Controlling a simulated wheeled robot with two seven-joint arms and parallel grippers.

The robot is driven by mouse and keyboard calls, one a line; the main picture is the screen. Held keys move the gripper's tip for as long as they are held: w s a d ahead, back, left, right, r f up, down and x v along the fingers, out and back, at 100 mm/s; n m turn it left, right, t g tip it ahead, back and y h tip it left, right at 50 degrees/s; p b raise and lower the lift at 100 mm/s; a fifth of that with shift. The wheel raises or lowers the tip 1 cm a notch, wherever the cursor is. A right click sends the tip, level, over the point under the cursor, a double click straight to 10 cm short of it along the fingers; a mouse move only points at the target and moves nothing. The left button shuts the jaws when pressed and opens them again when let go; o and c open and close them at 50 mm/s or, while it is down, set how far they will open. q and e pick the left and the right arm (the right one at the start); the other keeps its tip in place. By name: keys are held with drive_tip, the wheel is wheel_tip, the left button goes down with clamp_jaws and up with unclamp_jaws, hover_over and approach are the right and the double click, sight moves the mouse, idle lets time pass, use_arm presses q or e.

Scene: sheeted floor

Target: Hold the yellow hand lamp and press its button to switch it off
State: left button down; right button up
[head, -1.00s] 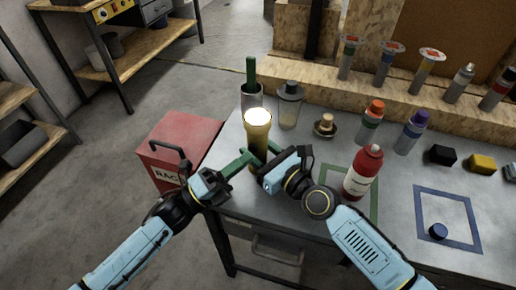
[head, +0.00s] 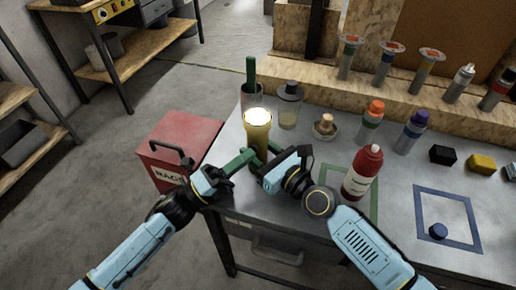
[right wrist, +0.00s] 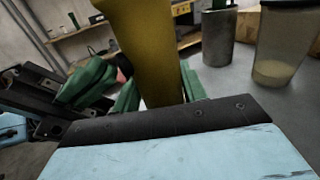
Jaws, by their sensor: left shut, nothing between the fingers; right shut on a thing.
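The yellow hand lamp (head: 258,136) stands upright above the near left part of the workbench, its top glowing white. My right gripper (head: 262,160) is shut on the lamp's body; in the right wrist view its green fingers show on both sides of the lamp (right wrist: 147,45). My left gripper (head: 250,154) is shut and empty at the lamp's left side. In the right wrist view the left gripper's green fingertips (right wrist: 112,75) are beside a small reddish button (right wrist: 124,70) on the lamp. I cannot tell whether they touch it.
A grey cup with a green handle (head: 252,92), a lidded jar (head: 289,106) and a small brass-coloured object (head: 325,126) stand behind the lamp. A red bottle (head: 361,173) stands to the right. A red rag bin (head: 178,150) is left of the workbench (head: 400,190).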

use_arm(q)
drive_tip(key=shift+w, duration=0.1)
idle(0.4)
drive_tip(key=shift+s+a, duration=0.15)
drive_tip(key=shift+s, duration=0.35)
drive_tip(key=s+a, duration=0.2)
drive_tip(key=s, duration=0.3)
drive_tip(key=shift+s, duration=0.3)
drive_tip(key=shift+a, duration=0.1)
use_arm(e)
drive_tip(key=o, duration=1.1)
drive_tip(key=shift+o, duration=0.2)
